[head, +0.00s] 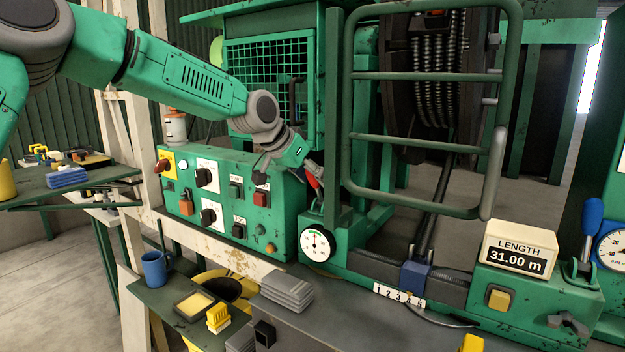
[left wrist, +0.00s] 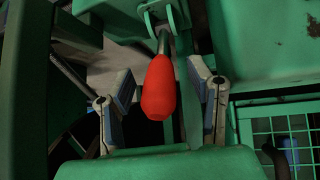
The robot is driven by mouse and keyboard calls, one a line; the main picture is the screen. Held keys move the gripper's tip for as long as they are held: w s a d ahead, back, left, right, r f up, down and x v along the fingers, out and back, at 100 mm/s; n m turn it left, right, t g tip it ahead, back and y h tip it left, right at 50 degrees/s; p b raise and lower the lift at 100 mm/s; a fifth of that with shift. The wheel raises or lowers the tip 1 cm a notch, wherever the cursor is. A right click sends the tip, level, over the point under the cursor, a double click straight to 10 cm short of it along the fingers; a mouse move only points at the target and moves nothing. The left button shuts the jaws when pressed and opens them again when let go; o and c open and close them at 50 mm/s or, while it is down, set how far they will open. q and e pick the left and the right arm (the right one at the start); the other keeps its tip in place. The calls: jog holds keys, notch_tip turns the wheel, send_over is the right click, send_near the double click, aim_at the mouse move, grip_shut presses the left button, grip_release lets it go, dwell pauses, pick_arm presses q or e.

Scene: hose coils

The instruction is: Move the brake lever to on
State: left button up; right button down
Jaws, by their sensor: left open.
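A lever with a red grip (head: 313,180) stands behind the round dial gauge, and I take it for the brake lever. No label on it is readable. In the left wrist view the red grip (left wrist: 158,88) hangs in the middle of the picture on a short metal rod from a green bracket (left wrist: 163,14). My left gripper (head: 312,168) is at the lever, its fingers open. In the left wrist view one finger is on each side of the grip, with a visible gap on both sides. My right gripper is not in view.
A green control box (head: 222,195) with knobs and buttons is left of the lever. The dial gauge (head: 318,245) is just below it. A tubular guard frame (head: 425,140) stands close on the right, before the hose reel. A blue-handled lever (head: 592,216) is far right.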

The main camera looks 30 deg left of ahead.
pick_arm(q)
jog(key=v, duration=1.1)
jog(key=shift+s+a+r, duration=0.2)
jog(key=shift+s, duration=0.15)
